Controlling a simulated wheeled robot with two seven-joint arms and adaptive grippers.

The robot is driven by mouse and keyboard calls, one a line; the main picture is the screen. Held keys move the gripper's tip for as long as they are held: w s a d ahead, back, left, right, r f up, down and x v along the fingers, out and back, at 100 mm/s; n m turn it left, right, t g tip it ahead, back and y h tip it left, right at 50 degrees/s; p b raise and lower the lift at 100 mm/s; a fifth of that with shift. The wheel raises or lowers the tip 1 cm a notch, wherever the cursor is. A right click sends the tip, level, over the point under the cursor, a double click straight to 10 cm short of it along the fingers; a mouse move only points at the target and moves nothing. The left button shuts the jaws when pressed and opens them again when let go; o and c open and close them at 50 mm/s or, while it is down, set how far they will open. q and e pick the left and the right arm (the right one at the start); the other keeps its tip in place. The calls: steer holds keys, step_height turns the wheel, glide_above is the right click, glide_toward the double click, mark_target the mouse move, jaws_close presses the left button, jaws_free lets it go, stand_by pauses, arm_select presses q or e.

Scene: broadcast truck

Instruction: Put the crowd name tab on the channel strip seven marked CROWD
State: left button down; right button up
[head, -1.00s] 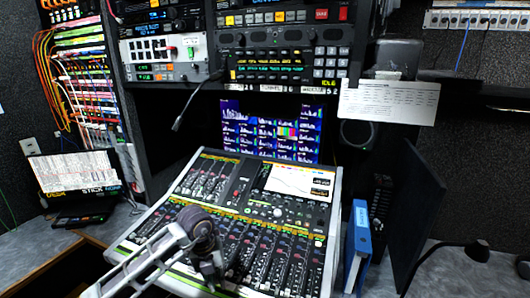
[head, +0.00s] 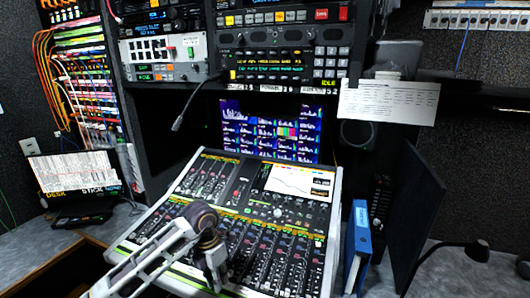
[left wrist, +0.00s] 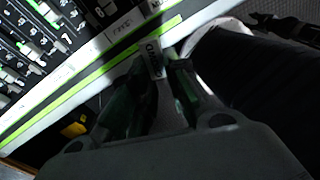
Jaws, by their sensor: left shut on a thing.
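The mixing console (head: 322,225) stands in the middle of the head view, tilted toward me, with rows of faders and buttons. My left gripper (head: 216,280) hangs over the front left part of the console. In the left wrist view my left gripper (left wrist: 158,75) is shut on a small white tab (left wrist: 155,68) with dark lettering, which I take for the crowd name tab. The tab sticks out near the console's green front stripe (left wrist: 75,80). I cannot make out a CROWD marking on the console.
A blue binder (head: 358,250) and a dark upright panel (head: 420,215) stand right of the console. A gooseneck microphone (head: 180,122) hangs above its back left. A laptop (head: 78,185) lies at left. Racks rise behind.

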arm_select(q)
steer(key=m, duration=0.7)
steer(key=shift+d+g+y, duration=0.15)
steer(key=shift+g+y, duration=0.15)
steer(key=shift+y, duration=0.1)
steer(key=m, duration=0.6)
steer(key=shift+s+d+f+m+y, duration=0.25)
steer(key=shift+f+m+y, duration=0.05)
steer(key=shift+m+y, duration=0.1)
steer(key=s+a+f+m+t+y, duration=0.1)
steer(key=a+f+m, duration=0.3)
steer(key=a+m, duration=0.4)
steer(key=s+m, duration=0.1)
steer(key=m, duration=0.6)
steer(key=shift+a+f, duration=0.15)
steer(key=shift+f, duration=0.25)
